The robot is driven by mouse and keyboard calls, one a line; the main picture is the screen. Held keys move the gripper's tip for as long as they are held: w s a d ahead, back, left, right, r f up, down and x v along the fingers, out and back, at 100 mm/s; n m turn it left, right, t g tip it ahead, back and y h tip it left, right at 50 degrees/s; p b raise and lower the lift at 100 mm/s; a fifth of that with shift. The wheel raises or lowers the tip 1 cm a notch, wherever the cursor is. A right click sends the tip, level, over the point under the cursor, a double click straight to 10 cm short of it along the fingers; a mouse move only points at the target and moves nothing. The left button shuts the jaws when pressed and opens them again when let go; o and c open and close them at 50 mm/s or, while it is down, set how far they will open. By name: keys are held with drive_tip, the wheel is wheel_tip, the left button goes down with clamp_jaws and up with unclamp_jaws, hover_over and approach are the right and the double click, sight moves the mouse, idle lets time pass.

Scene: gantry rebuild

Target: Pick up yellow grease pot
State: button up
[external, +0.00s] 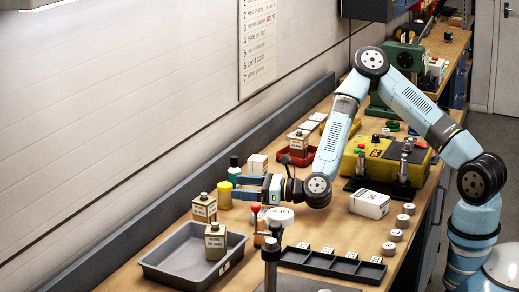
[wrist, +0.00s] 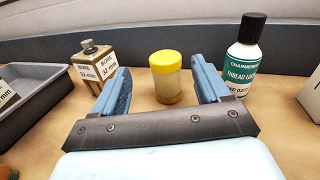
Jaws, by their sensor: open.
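The yellow grease pot (wrist: 166,78) stands upright on the bench in the wrist view, with a yellow lid, a paler middle and a yellow base. In the external view the yellow pot (external: 226,195) stands just left of my fingertips. My gripper (wrist: 161,82) is open and empty. Its two blue fingers point at the pot and lie to either side of it in the picture. The pot appears at or slightly beyond the fingertips, and I see no contact. My gripper (external: 238,187) is low over the bench in the external view.
A green-labelled thread lock bottle (wrist: 243,57) stands close by the right finger. A bore block (wrist: 96,63) stands by the left finger. A grey tray (external: 178,245) holds another block at the front. The wall ledge (wrist: 150,42) runs behind the pot.

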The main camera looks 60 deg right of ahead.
drive_tip(key=shift+w+d+m+h, duration=0.2)
drive_tip(key=shift+w+m+h, duration=0.1)
drive_tip(key=shift+m, duration=0.2)
drive_tip(key=shift+x, duration=3.6)
drive_tip(key=shift+c, duration=0.3)
drive_tip(key=c, duration=1.1)
